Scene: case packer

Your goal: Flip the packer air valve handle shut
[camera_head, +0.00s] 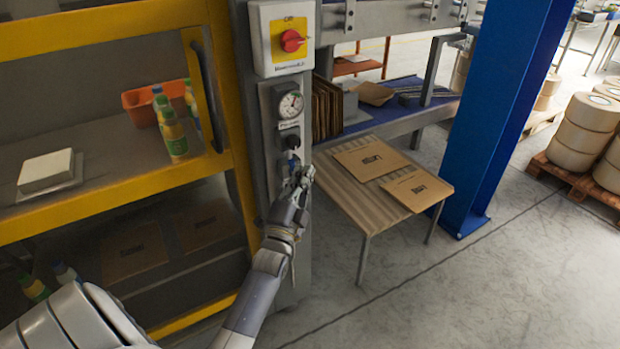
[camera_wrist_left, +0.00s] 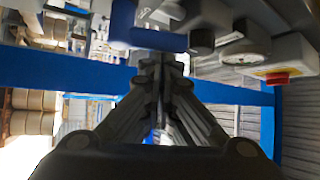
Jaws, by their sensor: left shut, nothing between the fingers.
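The air valve sits on the grey control panel (camera_head: 268,105), below the pressure gauge (camera_head: 291,105) and a dark knob (camera_head: 291,142). In the left wrist view its blue handle (camera_wrist_left: 150,40) lies crosswise just beyond my fingertips. In the head view my gripper and wrist largely cover the valve. My left gripper (camera_head: 300,178) is shut and empty, close in front of the lower panel. Its closed fingers show in the left wrist view (camera_wrist_left: 158,68). I cannot tell whether they touch the handle. My right gripper is not in view.
A small table (camera_head: 345,200) with flat cartons and a blue post (camera_head: 505,110) stand to the right. The floor in front is clear.

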